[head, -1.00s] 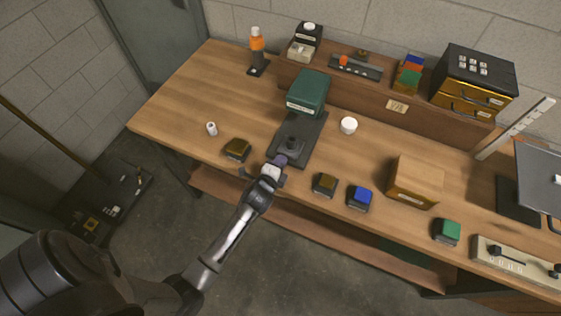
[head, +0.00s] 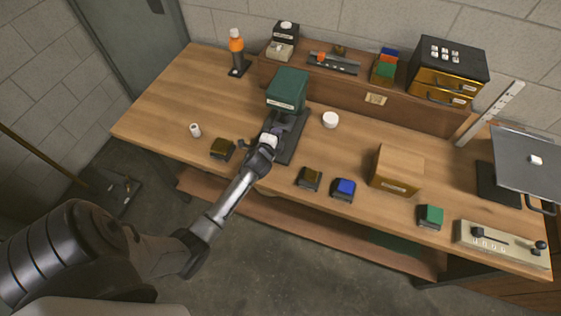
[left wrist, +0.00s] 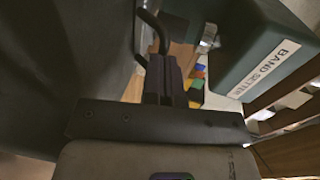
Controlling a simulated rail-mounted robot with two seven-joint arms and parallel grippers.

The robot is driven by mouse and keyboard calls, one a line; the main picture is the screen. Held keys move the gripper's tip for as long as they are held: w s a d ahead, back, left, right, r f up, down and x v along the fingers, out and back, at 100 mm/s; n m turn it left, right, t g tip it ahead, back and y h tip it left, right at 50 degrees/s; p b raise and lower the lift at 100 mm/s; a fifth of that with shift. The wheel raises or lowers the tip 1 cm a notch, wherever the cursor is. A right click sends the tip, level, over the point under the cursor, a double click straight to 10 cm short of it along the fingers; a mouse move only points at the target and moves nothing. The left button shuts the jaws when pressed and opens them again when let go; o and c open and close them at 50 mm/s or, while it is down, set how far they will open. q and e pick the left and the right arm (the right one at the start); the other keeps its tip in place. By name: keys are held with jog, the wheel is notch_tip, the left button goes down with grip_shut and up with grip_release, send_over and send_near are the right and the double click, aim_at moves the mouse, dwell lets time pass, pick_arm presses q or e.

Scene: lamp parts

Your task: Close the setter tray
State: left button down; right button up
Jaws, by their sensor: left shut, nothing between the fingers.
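The band setter is a dark green box (head: 287,88) at the back middle of the bench in the head view. Its label, "BAND SETTER", shows in the left wrist view beside the green housing (left wrist: 245,45). A dark flat tray (head: 293,143) sticks out from under the box toward the front edge. My left gripper (head: 275,133) is shut and empty, over the tray's left part, in front of the green box. Its dark fingers also show in the left wrist view (left wrist: 165,78). Contact with the tray is hidden. My right gripper is not in view.
A white round container (head: 330,120) stands right of the tray. A brown-topped block (head: 222,148) and a small white cylinder (head: 195,130) lie to its left. A brown block (head: 310,177), a blue block (head: 343,188) and a wooden box (head: 397,169) stand to the right.

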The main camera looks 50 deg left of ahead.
pick_arm(q)
jog(key=shift+f, duration=0.2)
jog(key=shift+a, duration=0.1)
jog(key=shift+s, duration=0.1)
jog(key=shift+r, duration=0.1)
jog(key=p+v, duration=0.2)
jog(key=v, duration=0.1)
jog(key=shift+s+d+r+p, duration=0.25)
jog(key=shift+d+p, duration=0.05)
jog(key=shift+p, duration=0.05)
jog(key=v, duration=0.8)
jog(key=shift+s+d+f, duration=0.15)
jog(key=shift+s+d, duration=0.15)
jog(key=shift+s, duration=0.05)
jog(key=shift+s+d, duration=0.35)
jog(key=shift+s, duration=0.25)
